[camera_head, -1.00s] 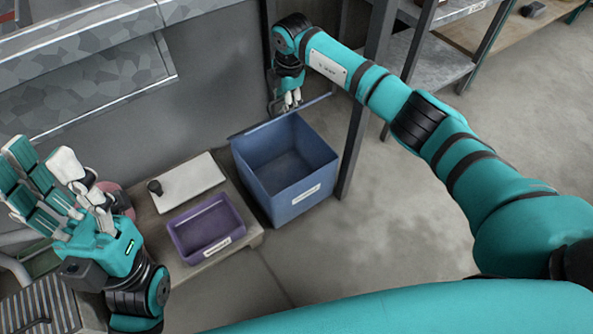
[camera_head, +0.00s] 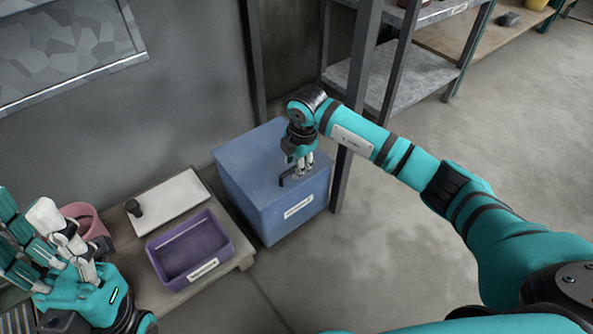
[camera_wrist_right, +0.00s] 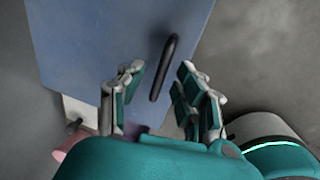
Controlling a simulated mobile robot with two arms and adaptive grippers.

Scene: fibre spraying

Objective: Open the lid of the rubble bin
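The blue rubble bin (camera_head: 262,205) stands on the floor beside the low bench. Its flat blue lid (camera_head: 247,155) is shut, with a black handle (camera_head: 287,181) near the front edge. My right gripper (camera_head: 303,168) is just above the lid by the handle. In the right wrist view, the handle (camera_wrist_right: 164,66) lies in the gap between the parted fingers of the right gripper (camera_wrist_right: 160,84), apart from them. The lid (camera_wrist_right: 100,55) fills much of that view. My left gripper (camera_head: 45,245) is open and empty at the left, away from the bin.
A low bench (camera_head: 240,262) left of the bin holds a purple tray (camera_head: 228,232), a white board (camera_head: 178,196) with a dark knob, and a pink container (camera_head: 88,215). A dark shelf post (camera_head: 344,175) stands close right of the bin. Open floor (camera_head: 400,260) lies in front.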

